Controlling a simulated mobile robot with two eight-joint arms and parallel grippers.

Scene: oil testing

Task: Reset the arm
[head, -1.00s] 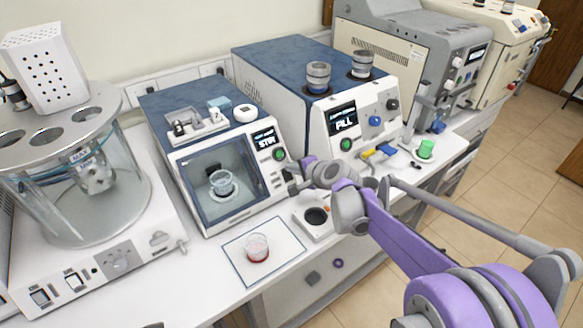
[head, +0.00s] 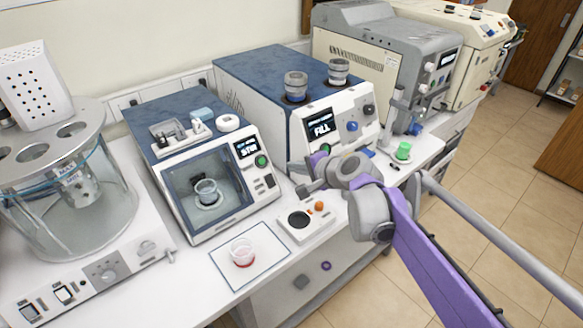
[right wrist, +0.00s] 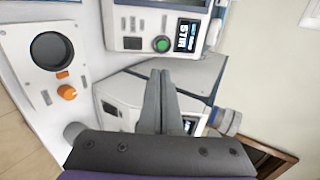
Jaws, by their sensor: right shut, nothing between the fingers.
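My right arm comes in from the right in the head view. Its gripper (head: 303,190) is over the bench, in front of the gap between the machine reading "STIR" (head: 200,170) and the machine reading "FILL" (head: 328,130). In the right wrist view the two grey fingers of the right gripper (right wrist: 161,75) lie together, with nothing between them. They point towards the edge of the stir machine, near its green button (right wrist: 161,44). My left gripper does not show in any view.
A glass beaker with red liquid (head: 242,252) stands on a white mat (head: 275,243). A small white unit with an orange knob (head: 318,206) sits beside it. A large glass bath (head: 70,200) stands at left. A green cup (head: 403,150) stands at right. Floor is open at right.

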